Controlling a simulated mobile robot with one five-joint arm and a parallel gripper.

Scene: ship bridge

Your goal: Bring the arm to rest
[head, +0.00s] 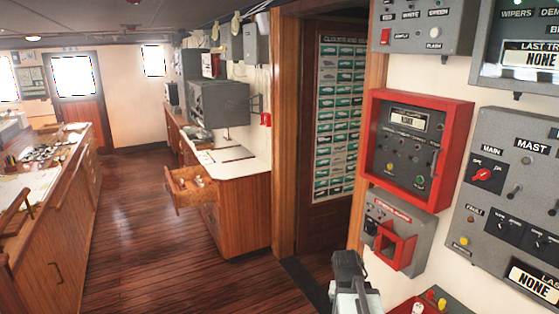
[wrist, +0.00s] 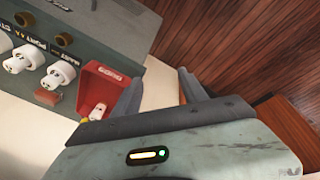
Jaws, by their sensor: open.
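My gripper (wrist: 160,85) shows in the wrist view with its two dark grey fingers spread apart and nothing between them. Behind the gap is a pale surface. In the head view my gripper (head: 349,262) is at the bottom, right of centre, in front of the dark doorway. There its fingertips are too small to make out clearly. In the wrist view a red box (wrist: 112,82) with a white switch inside is close to the left finger in the picture; I cannot tell if they touch.
A grey panel (wrist: 75,28) with white knobs lies left in the wrist view. Wall boxes, one red-framed (head: 412,145), hang at the right in the head view. An open drawer (head: 190,187) juts from a wooden cabinet. The plank floor (head: 150,240) is clear.

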